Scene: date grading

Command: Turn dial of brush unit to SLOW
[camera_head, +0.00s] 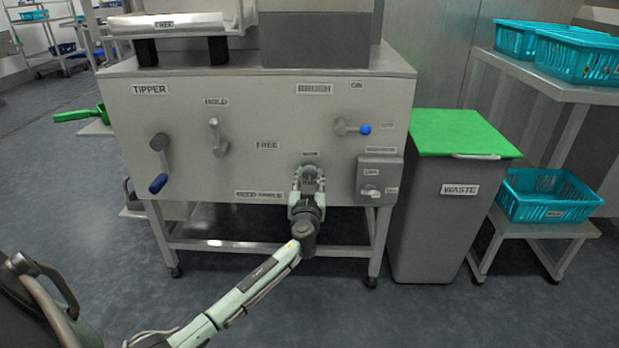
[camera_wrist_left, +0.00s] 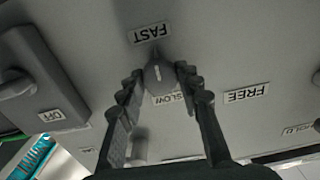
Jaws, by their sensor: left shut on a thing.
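The brush unit's dial (camera_wrist_left: 158,76) is a small grey knob with a white mark, on the grey front panel (camera_head: 230,170). In the left wrist view, which shows the labels upside down, its narrow end is towards the FAST label (camera_wrist_left: 149,33). The SLOW label (camera_wrist_left: 170,98) is on the opposite side, partly covered by the dial and a finger. My left gripper (camera_head: 309,174) is at the panel, and its fingers (camera_wrist_left: 160,78) are shut on the dial from both sides. In the head view the gripper hides most of the dial. My right gripper is not in view.
The panel also carries a blue-knobbed lever (camera_head: 364,129), a blue-handled tipper lever (camera_head: 158,182), a grey hold lever (camera_head: 216,135) and a switch box (camera_head: 376,180) right of my gripper. A grey waste bin (camera_head: 435,225) with a green lid stands at the right.

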